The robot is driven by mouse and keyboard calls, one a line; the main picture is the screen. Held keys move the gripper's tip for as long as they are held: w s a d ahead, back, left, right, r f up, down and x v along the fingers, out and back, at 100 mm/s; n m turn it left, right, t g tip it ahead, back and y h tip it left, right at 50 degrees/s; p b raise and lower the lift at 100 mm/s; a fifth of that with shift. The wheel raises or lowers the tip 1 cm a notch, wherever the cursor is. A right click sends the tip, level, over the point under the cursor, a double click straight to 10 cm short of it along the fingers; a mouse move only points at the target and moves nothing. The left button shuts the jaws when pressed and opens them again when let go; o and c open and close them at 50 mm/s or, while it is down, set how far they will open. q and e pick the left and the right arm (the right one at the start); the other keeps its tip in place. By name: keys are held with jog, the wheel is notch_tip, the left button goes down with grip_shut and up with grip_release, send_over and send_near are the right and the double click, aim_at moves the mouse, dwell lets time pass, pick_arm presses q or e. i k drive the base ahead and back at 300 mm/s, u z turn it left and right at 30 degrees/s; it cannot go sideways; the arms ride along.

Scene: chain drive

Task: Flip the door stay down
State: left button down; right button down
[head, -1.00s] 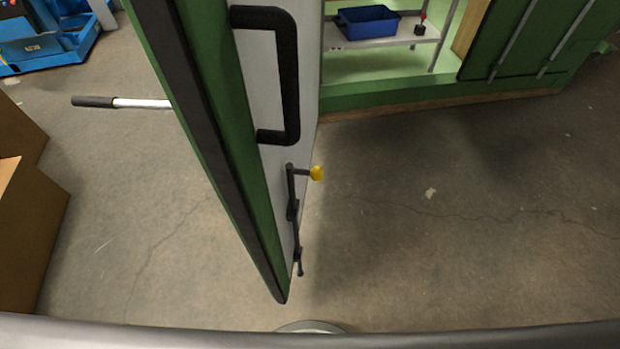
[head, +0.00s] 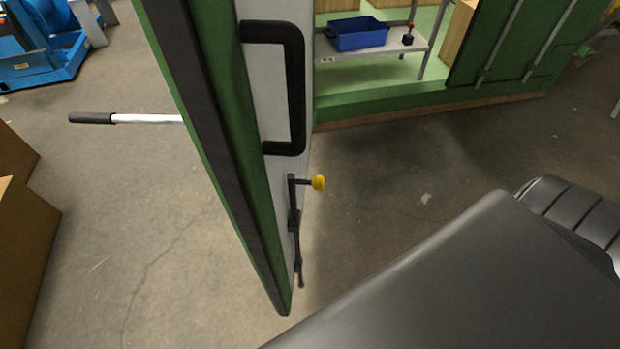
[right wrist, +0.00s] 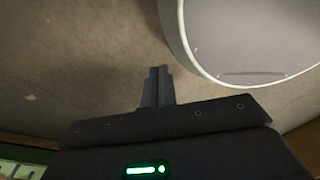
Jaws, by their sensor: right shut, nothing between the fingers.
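The door stay (head: 296,228) is a dark rod on the white inner face of the open green door (head: 237,150), near its lower end. A yellow knob (head: 318,183) sticks out to the right from the stay's top. The stay runs along the door, its lower tip close to the door's bottom edge. My right gripper (right wrist: 157,88) shows in the right wrist view, shut and empty, above bare floor. In the head view my right arm covers the lower right, and its gripper is out of sight. My left gripper is not in view.
A black handle (head: 298,90) stands out from the door above the stay. A silver lever with a dark grip (head: 90,118) sticks out left of the door. Floor right of the door is clear.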

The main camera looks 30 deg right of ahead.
aim_at(318, 181)
jog(key=k, duration=1.05)
jog(key=z, duration=1.05)
jog(key=i, duration=0.5)
